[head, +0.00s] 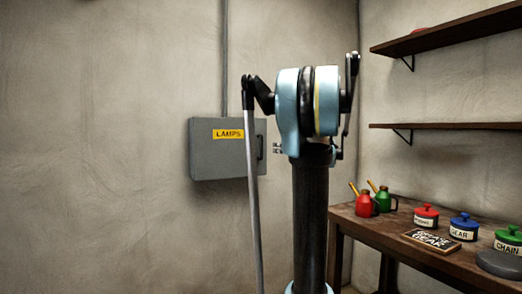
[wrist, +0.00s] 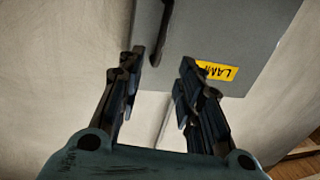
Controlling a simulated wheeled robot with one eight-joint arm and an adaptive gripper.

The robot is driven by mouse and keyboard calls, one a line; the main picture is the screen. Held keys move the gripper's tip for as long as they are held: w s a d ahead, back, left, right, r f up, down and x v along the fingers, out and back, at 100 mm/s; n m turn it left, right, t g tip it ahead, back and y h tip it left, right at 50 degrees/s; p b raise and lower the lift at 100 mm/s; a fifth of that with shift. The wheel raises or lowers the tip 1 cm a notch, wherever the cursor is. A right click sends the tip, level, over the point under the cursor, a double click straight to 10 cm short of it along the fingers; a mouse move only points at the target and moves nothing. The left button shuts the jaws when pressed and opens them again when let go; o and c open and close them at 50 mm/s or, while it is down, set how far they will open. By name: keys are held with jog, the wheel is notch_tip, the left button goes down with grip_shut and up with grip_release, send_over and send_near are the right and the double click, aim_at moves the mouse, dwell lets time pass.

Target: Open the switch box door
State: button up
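The switch box (head: 213,163) is a grey metal box on the wall, with a yellow LAMPS label (head: 228,134). Its door looks shut. My gripper (wrist: 161,66) is open and empty, apart from the handle. In the head view my arm hides most of the gripper.
A conduit (head: 225,60) runs up the wall above the box. At the right is a wooden workbench (head: 345,215) with a red oil can (head: 365,205), a green one (head: 384,201), labelled pots and a small sign (head: 431,240). Shelves (head: 450,126) hang above it. The wall left of the box is clear.

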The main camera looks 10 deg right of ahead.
aim_at(262, 146)
jog(key=x, duration=1.5)
jog(key=shift+a, duration=0.1)
jog(key=shift+c, duration=0.5)
grip_shut()
